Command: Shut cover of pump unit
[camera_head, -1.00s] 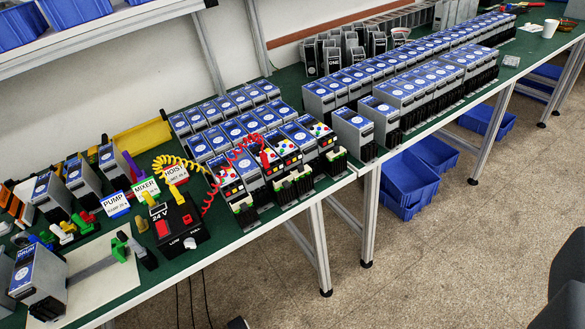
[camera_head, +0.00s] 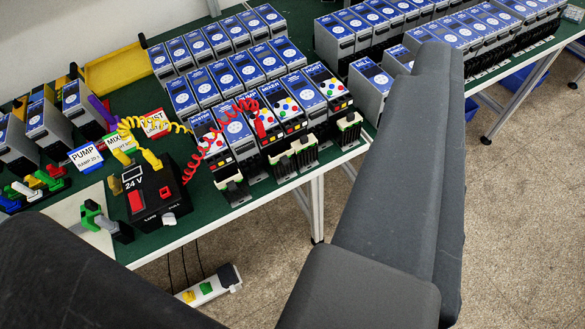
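The pump label card (camera_head: 86,157), reading PUMP, stands on the left of the bench beside the mixer card (camera_head: 118,143). A closed blue top (camera_head: 237,131) sits just right of the left panel. My gripper's fingers do not show; dark grey arm parts, mine, fill the lower left and right centre.
A black 24 V box (camera_head: 150,190) with red switches stands left of the row. A yellow coil (camera_head: 150,125) and a red coiled cord (camera_head: 218,145) run from it. A power strip (camera_head: 208,285) lies below the bench.

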